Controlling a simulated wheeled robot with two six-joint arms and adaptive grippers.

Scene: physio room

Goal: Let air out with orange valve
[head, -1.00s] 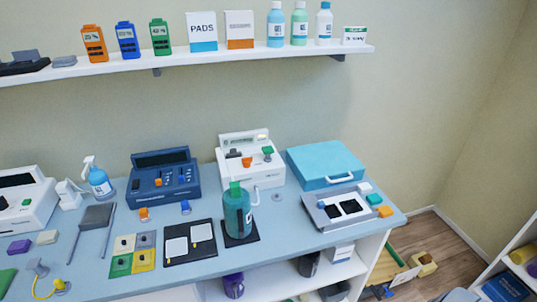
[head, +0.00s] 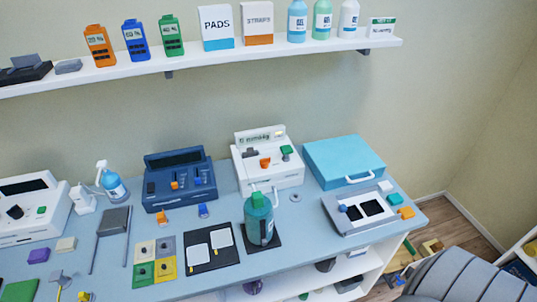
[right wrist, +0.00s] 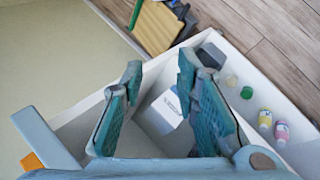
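An orange valve knob (head: 265,162) sits on the front of a white machine (head: 268,180) on the blue-grey table, beside a green knob (head: 287,150). An orange piece (head: 162,217) lies before the dark blue machine (head: 180,177), and an orange block (head: 406,213) is at the table's right end. My right gripper (right wrist: 160,78) shows in the right wrist view with its fingers apart and nothing between them. It is over the white shelving beside the table end, away from the valve. My left gripper is in no view.
A green bottle (head: 259,222) stands in front of the white machine. A turquoise case (head: 343,161) and a grey tray unit (head: 355,214) are to its right. A wall shelf (head: 210,66) runs above. In the right wrist view, a white box (right wrist: 165,110) stands in the shelving.

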